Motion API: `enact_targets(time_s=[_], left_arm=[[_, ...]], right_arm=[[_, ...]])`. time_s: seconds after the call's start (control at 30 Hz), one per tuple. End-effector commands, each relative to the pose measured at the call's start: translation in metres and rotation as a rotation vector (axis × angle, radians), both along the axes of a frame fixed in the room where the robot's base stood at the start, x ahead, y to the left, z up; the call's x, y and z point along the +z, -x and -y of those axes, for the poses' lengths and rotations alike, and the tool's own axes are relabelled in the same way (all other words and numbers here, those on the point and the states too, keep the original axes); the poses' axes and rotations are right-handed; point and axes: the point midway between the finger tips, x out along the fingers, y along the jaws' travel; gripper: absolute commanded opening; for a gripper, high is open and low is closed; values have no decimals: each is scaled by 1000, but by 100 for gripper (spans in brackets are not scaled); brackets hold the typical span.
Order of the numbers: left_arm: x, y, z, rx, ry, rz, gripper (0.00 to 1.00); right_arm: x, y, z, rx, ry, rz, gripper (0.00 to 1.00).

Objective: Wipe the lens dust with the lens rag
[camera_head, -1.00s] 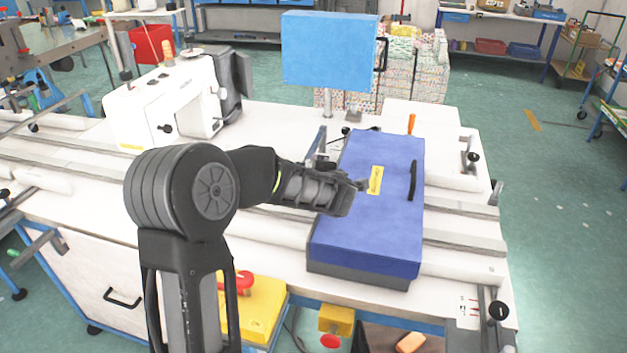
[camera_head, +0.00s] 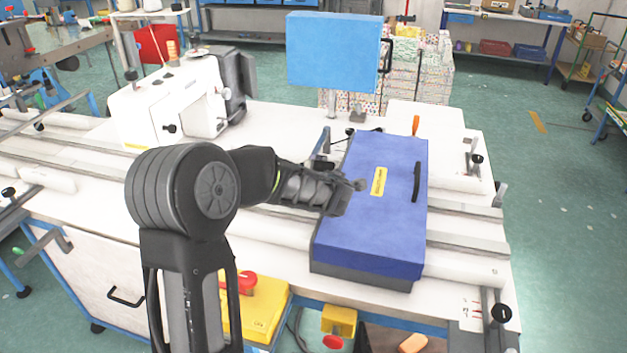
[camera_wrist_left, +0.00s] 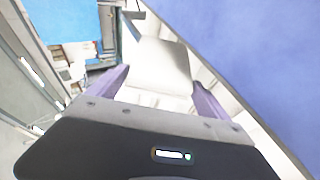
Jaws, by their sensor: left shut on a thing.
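My left gripper (camera_head: 348,192) is over the left edge of the blue case, in the middle of the head view. In the left wrist view its two purple fingers (camera_wrist_left: 160,88) stand apart with a pale, flat-looking piece (camera_wrist_left: 160,62) between them. This piece is probably the lens rag, and the gripper is shut on it. In the head view the wrist hides most of what it holds. I cannot make out the lens or its dust in either view. My right gripper is not in view.
The blue case (camera_head: 385,225), with a yellow label and black handle, lies on the white table (camera_head: 270,130). A white sewing machine (camera_head: 175,100) stands behind left, and a light blue panel (camera_head: 333,50) on a post stands at the back. Metal rails (camera_head: 465,240) cross the table.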

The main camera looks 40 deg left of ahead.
Motion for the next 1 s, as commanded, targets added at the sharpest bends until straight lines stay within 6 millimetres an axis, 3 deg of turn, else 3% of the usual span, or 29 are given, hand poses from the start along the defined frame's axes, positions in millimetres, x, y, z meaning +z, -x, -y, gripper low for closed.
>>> enact_targets(time_s=[0.4, 1.0], left_arm=[[3, -29, -13, 5, -4, 0, 44], [3, -40, -18, 7, -5, -1, 44]], right_arm=[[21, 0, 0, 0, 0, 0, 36], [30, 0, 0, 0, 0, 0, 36]])
